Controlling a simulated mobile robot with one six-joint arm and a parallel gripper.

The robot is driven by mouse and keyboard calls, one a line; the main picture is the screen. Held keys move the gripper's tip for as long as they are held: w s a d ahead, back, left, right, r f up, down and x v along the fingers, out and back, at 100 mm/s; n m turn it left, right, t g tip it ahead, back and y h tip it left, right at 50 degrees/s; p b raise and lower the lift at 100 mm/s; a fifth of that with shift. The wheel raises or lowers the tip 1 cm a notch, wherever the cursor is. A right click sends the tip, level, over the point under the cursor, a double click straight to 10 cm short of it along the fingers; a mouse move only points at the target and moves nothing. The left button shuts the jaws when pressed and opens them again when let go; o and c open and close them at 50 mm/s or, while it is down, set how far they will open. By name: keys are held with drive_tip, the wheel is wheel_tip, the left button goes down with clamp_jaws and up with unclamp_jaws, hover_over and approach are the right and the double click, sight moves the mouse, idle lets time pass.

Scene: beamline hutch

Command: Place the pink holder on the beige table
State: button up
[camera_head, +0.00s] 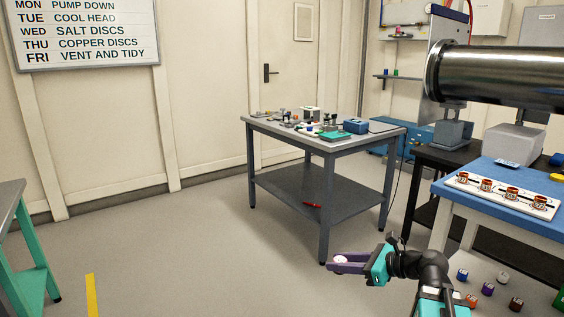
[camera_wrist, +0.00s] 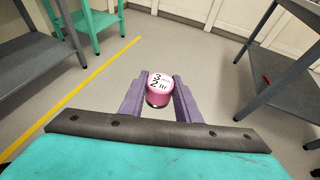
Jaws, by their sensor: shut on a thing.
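The pink holder (camera_wrist: 158,92) is a small rounded piece with a pale top bearing dark marks, seen in the wrist view. My gripper (camera_wrist: 158,84) has its two purple fingers shut on it, one on each side. In the head view my gripper (camera_head: 345,263) is low at the bottom right, with the pink holder (camera_head: 341,259) showing pale between the fingers, above the floor. I see no table with a clearly beige top in either view.
A grey table (camera_head: 345,147) with small items and a lower shelf stands in the middle. A blue-topped bench (camera_head: 484,170) with a white rack is at right; several small coloured blocks lie below. A teal-legged table (camera_head: 14,205) is at left. The floor between is open.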

sight(341, 259)
drive_tip(key=shift+w+d+r+p, duration=0.1)
drive_tip(key=shift+r+p, duration=1.4)
drive_tip(key=shift+p, duration=0.55)
drive_tip(key=shift+w+r+p, duration=0.1)
drive_tip(key=shift+r+p, duration=1.4)
drive_tip(key=shift+p, duration=0.55)
wheel_tip(341, 259, up, 8)
drive_tip(key=p, duration=1.3)
drive_tip(key=shift+r, duration=0.15)
drive_tip(key=shift+s, duration=0.15)
